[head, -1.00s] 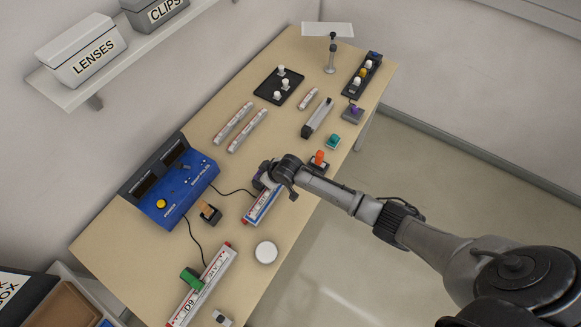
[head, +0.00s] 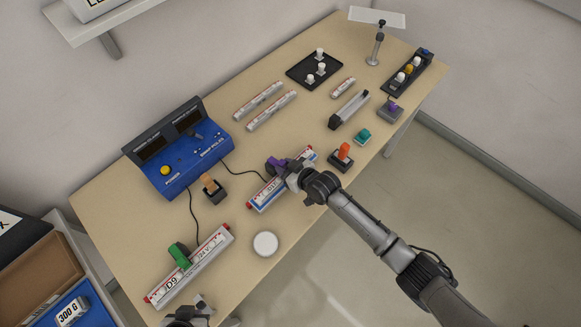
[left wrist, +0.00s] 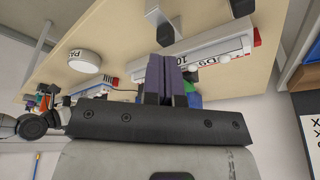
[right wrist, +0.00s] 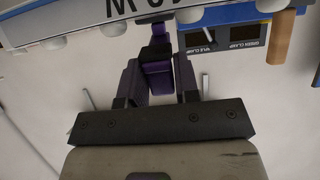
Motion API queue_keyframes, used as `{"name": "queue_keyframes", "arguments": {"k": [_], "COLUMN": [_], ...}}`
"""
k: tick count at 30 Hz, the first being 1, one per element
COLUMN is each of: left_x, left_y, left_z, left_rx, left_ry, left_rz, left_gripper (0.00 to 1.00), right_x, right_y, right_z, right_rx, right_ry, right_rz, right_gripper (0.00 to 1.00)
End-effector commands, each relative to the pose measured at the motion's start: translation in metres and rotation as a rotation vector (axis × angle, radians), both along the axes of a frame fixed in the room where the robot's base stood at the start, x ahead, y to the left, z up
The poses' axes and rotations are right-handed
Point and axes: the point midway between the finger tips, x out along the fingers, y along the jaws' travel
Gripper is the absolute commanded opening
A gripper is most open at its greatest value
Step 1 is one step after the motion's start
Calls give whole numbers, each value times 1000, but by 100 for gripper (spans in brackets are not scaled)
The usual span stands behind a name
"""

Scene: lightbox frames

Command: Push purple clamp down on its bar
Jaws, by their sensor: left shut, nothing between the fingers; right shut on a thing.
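The purple clamp (head: 276,166) sits at the back edge of its white and blue bar (head: 264,198), near the middle of the table. My right gripper (head: 290,174) is at this bar and partly hides it. In the right wrist view the clamp (right wrist: 157,72) is between the fingers of my right gripper (right wrist: 156,86), just below the bar's edge. Whether the clamp is fully seated I cannot tell. My left gripper (head: 197,303) is at the table's front edge, below the bar with the green clamp. In the left wrist view its fingers (left wrist: 172,75) are together and empty.
A red-ended bar (head: 200,268) with a green clamp (head: 179,256) lies at front left. A round white disc (head: 265,244) lies between the two bars. A blue control box (head: 180,150) with cables stands behind. An orange-topped device (head: 342,156) stands to the right.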

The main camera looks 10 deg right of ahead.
Motion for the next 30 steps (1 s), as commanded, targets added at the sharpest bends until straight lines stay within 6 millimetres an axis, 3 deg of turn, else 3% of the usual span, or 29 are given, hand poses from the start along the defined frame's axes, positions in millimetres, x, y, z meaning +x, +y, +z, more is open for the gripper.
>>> {"name": "queue_keyframes", "arguments": {"k": [1,19,23,30], "left_x": [0,7,29,104], "left_y": [0,-7,-21,-73], "left_z": [-2,-4,-11,-19], "left_rx": [0,-18,-50,-139], "left_ry": [0,-3,-3,-1], "left_rz": [0,-4,-39,-179], "left_gripper": [0,0,0,0], "right_x": [-3,-5,-5,-5], "right_y": [-2,-3,-3,-3], "right_z": [-10,-13,-14,-14], "right_rx": [-12,-17,-17,-17], "right_ry": [16,25,26,26], "right_rz": [0,1,0,0], "right_gripper": [0,0,0,0]}}
